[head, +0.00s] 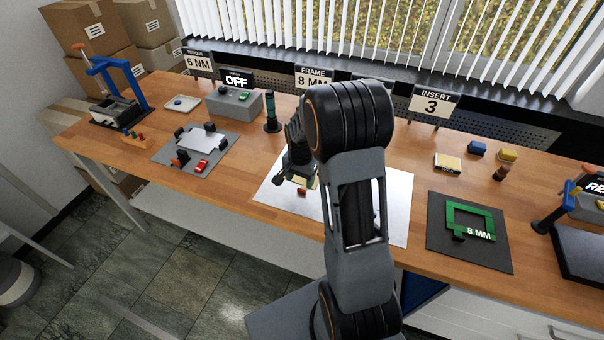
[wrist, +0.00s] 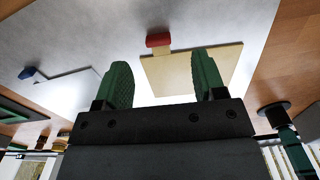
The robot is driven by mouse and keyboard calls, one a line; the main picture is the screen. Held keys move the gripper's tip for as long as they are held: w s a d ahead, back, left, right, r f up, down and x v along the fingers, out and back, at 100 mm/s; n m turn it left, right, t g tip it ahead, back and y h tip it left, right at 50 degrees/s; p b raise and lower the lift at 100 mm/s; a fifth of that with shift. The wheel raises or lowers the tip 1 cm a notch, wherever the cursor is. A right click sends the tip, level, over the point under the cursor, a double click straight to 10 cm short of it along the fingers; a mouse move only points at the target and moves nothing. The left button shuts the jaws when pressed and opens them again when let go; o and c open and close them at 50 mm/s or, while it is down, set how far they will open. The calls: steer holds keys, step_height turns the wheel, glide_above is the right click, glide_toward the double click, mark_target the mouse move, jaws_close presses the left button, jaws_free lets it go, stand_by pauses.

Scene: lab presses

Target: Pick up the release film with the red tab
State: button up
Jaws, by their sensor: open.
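The release film with the red tab is a cream square sheet (wrist: 172,72) with a red tab (wrist: 158,40) on its far edge in the wrist view. It lies on a silver-grey mat (head: 270,195). In the head view the red tab (head: 301,192) shows just below my gripper (head: 290,182). My gripper (wrist: 163,60) is open, its two green fingers apart and empty. The right finger overlaps the sheet in the wrist view; the left finger is beside it. Whether they touch the sheet, I cannot tell. A second, pale sheet (wrist: 72,92) has a blue tab (wrist: 28,73).
Left of the mat stand a green-and-black post (head: 271,115) and a grey plate with clamps (head: 180,160). Right of it lies a dark mat (head: 470,255) with a green frame (head: 488,214). My arm hides part of the silver mat in the head view.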

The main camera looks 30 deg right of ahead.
mark_target(301, 190)
steer(key=shift+s+f+p, duration=0.1)
steer(key=shift+f+p, duration=0.65)
steer(key=shift+f, duration=2)
steer(key=c, duration=1)
steer(key=shift+r, duration=0.1)
